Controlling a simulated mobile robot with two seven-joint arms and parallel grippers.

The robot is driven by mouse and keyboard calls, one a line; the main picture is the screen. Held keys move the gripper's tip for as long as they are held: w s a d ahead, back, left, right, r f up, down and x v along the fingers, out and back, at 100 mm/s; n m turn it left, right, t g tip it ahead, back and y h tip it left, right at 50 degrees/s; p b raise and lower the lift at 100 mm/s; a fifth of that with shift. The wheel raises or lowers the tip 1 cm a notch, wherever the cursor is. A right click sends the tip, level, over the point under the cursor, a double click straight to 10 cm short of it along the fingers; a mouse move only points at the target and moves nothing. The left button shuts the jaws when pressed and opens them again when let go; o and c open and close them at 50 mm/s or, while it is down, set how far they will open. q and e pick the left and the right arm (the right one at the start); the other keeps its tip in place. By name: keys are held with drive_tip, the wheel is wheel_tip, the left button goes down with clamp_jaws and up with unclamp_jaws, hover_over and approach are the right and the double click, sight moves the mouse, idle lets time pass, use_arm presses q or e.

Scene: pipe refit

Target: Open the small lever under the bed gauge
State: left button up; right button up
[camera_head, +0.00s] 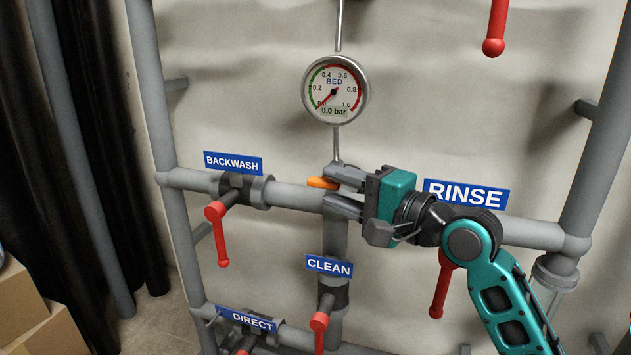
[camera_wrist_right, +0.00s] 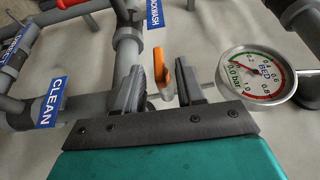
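The small orange lever (camera_head: 319,183) sits under the round BED gauge (camera_head: 336,89), where the thin gauge stem meets the horizontal grey pipe. The gauge display reads 0.0 bar. My right gripper (camera_head: 331,185) comes in from the right with its fingers apart, one above and one below the lever's level. In the right wrist view the lever (camera_wrist_right: 161,68) shows upright between the open fingertips (camera_wrist_right: 160,76), and the gauge (camera_wrist_right: 258,73) is at the right. I cannot tell whether a finger touches the lever. The fingers hide part of the pipe joint. My left gripper is out of view.
Red handles hang near the BACKWASH sign (camera_head: 233,163), CLEAN sign (camera_head: 329,266), DIRECT sign (camera_head: 246,319) and RINSE sign (camera_head: 466,195). Another red handle (camera_head: 494,40) hangs at the top right. Grey pipes frame the pale wall. Boxes stand at lower left.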

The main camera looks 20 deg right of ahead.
sight(312, 178)
drive_tip(key=x, duration=0.5)
clamp_jaws()
idle(0.3)
